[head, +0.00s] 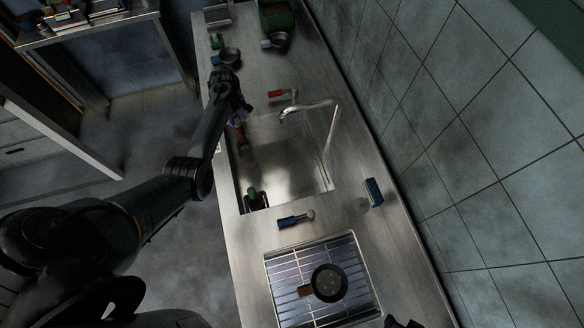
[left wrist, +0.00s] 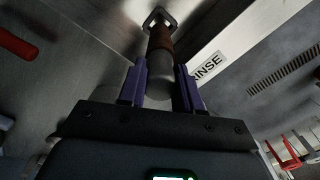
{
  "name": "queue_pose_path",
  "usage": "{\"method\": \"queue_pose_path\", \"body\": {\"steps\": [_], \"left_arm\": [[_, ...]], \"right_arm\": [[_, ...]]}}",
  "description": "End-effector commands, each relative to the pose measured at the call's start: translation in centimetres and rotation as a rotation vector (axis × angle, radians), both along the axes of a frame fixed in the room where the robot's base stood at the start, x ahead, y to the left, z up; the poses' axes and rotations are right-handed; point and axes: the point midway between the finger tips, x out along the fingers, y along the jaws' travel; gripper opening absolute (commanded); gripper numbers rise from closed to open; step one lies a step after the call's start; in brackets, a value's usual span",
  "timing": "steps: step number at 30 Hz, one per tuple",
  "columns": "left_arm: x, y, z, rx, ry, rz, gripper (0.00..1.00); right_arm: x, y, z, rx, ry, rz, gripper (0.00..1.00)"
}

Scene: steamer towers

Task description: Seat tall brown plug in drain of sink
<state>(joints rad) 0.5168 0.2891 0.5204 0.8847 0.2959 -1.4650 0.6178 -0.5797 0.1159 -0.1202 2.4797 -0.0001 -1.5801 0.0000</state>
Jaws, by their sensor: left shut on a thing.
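The steel sink (head: 290,165) lies in the middle of the counter. My left gripper (head: 237,119) is over its far left part. In the left wrist view its purple fingers (left wrist: 160,85) are shut on the grey end of the tall brown plug (left wrist: 160,40). The plug's brown part (head: 240,136) points down into the sink in the head view. At the plug's far end a square metal fitting (left wrist: 158,17) shows; I cannot tell whether the plug touches it. A dark piece at the bottom edge may be my right gripper (head: 402,323); its fingers are not clear.
A green-topped object (head: 252,193) stands in the sink's near left corner. The faucet (head: 310,107) reaches over the sink from the right. A blue-handled tool (head: 296,219), a blue sponge (head: 373,191) and a rack (head: 285,280) with a dark pan (head: 329,282) are nearer. Pots stand beyond.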

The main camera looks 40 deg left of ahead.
Motion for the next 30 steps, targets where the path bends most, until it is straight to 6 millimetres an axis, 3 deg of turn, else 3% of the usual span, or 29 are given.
{"method": "queue_pose_path", "body": {"steps": [14, 30], "left_arm": [[0.0, 0.0, 0.0, 0.001, -0.001, 0.0, 0.0], [0.0, 0.0, -1.9, 0.0, -0.001, 0.001, 0.0]], "right_arm": [[0.0, 0.0, -0.1, 0.0, 0.0, 0.0, 0.43], [0.0, -0.2, -1.3, -0.008, 0.0, 0.006, 0.43]]}}
